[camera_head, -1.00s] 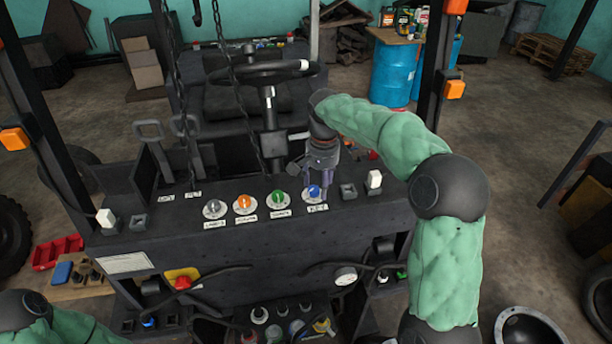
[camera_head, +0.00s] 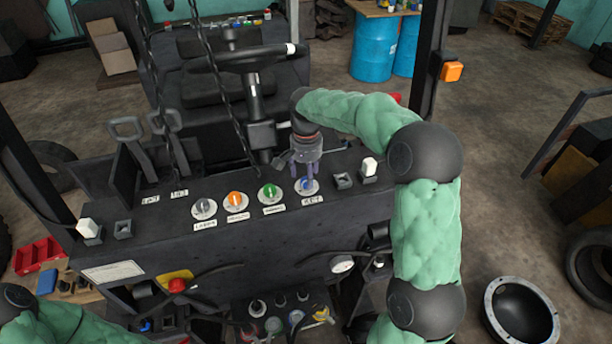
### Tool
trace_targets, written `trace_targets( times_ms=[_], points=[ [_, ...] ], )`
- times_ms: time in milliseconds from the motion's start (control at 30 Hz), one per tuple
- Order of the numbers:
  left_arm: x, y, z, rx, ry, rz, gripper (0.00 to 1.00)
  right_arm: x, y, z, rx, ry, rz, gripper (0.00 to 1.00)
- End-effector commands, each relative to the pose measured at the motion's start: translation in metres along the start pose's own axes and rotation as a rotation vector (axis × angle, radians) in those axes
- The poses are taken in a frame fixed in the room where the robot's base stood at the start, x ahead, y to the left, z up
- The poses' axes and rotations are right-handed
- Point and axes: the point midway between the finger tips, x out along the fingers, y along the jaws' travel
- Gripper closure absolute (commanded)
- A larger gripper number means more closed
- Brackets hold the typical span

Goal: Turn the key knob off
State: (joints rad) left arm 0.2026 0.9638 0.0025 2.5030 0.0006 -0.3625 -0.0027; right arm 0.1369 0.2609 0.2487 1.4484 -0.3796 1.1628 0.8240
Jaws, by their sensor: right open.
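The key knob (camera_head: 306,187) is blue on a round pale plate, with a label reading KEY below it. It is the rightmost of the coloured knobs on the forklift's dark panel. My right gripper (camera_head: 307,176) points down over it, open, with its fingers around or just above the blue knob. The fingers partly hide the knob, so I cannot tell whether they touch it or which way it is turned. Of my left arm only a green link and dark joint show at the lower left; its gripper is out of view.
Grey (camera_head: 203,208), orange (camera_head: 236,201) and green (camera_head: 270,193) knobs sit in a row left of the key knob. A white switch (camera_head: 369,168) stands to its right. The steering wheel (camera_head: 240,58) and hanging chains rise behind the panel. Blue barrels (camera_head: 374,47) stand farther back.

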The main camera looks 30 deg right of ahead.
Motion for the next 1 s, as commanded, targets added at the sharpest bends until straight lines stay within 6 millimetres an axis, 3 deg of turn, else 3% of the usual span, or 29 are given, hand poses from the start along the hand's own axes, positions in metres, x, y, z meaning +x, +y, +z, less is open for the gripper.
trace_targets(
  times_ms=[200, 500, 533, 700, 733, 1000],
  points=[
    [-0.003, 0.001, 0.000, 0.000, 0.000, 0.000, 0.60, 0.017, 0.000, 0.000, 0.000, 0.000, -0.001, 0.40],
    [-0.003, 0.001, 0.000, 0.000, 0.000, 0.000, 0.60, 0.019, 0.000, 0.000, 0.000, 0.000, -0.001, 0.40],
    [-0.003, 0.001, 0.000, 0.000, 0.000, 0.000, 0.60, 0.019, 0.000, 0.000, 0.000, 0.000, -0.001, 0.42],
    [-0.003, 0.001, 0.000, 0.000, 0.000, 0.000, 0.60, 0.019, 0.000, 0.000, 0.000, 0.000, -0.001, 0.90],
    [-0.003, 0.001, 0.000, 0.000, 0.000, 0.000, 0.60, 0.019, 0.000, 0.000, 0.000, 0.000, -0.001, 0.96],
    [-0.002, 0.001, 0.000, 0.000, 0.000, 0.000, 0.60, 0.019, 0.000, 0.000, -0.013, 0.000, -0.001, 0.96]
  ],
)
